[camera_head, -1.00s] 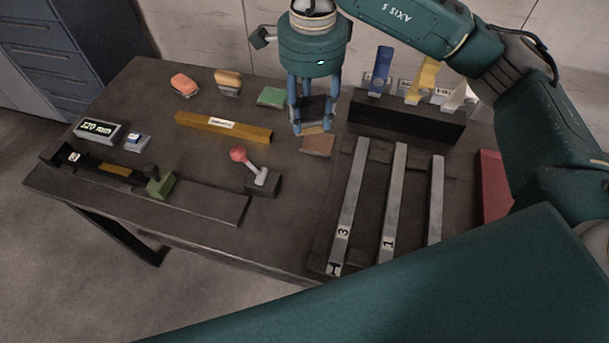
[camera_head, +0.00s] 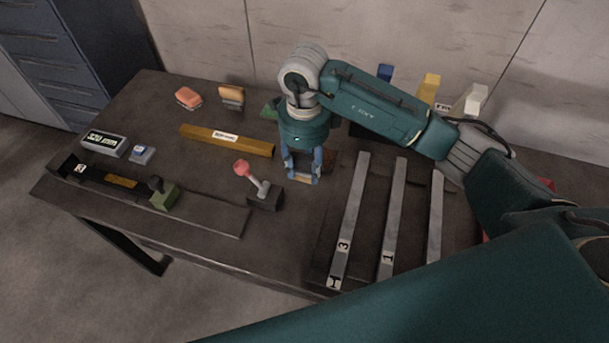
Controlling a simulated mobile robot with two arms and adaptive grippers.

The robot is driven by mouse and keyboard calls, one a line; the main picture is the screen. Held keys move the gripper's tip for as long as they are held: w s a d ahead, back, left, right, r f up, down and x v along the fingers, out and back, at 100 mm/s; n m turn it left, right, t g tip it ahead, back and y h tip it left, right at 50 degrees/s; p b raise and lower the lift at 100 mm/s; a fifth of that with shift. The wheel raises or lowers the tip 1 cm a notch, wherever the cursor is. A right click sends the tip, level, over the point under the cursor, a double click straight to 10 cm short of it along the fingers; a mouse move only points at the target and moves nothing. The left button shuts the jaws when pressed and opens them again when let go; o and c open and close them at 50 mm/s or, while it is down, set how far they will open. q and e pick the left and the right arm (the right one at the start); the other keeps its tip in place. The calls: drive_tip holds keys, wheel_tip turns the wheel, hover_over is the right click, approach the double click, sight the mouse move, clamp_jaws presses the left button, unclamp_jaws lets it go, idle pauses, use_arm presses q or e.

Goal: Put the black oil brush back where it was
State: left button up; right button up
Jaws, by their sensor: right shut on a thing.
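My right gripper (camera_head: 302,176) points down over the table's middle, just right of the red-knobbed lever. It is shut on the black oil brush; only a little of the dark body and a tan lower edge (camera_head: 303,180) show between the fingers. I cannot tell whether the brush touches the tabletop. A brown pad (camera_head: 329,161) lies behind and right of the fingers, partly hidden. A green pad (camera_head: 269,108) shows behind the gripper. An orange-topped brush (camera_head: 188,97) and a wooden-topped brush (camera_head: 231,97) stand at the back left. My left gripper is not in view.
The red-knobbed lever (camera_head: 264,197) stands close left of the gripper. Several numbered metal bars (camera_head: 349,220) lie to the right. A yellow bar (camera_head: 226,140), a display (camera_head: 104,142) and a track with a green block (camera_head: 164,196) lie left. My arm hides much of the back-right rack.

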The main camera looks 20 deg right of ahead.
sight(304, 174)
wheel_tip(304, 174, down, 5)
drive_tip(key=shift+f+p, duration=0.15)
drive_tip(key=shift+p, duration=0.4)
drive_tip(key=shift+f, duration=0.1)
drive_tip(key=shift+f, duration=0.15)
drive_tip(key=o, duration=1)
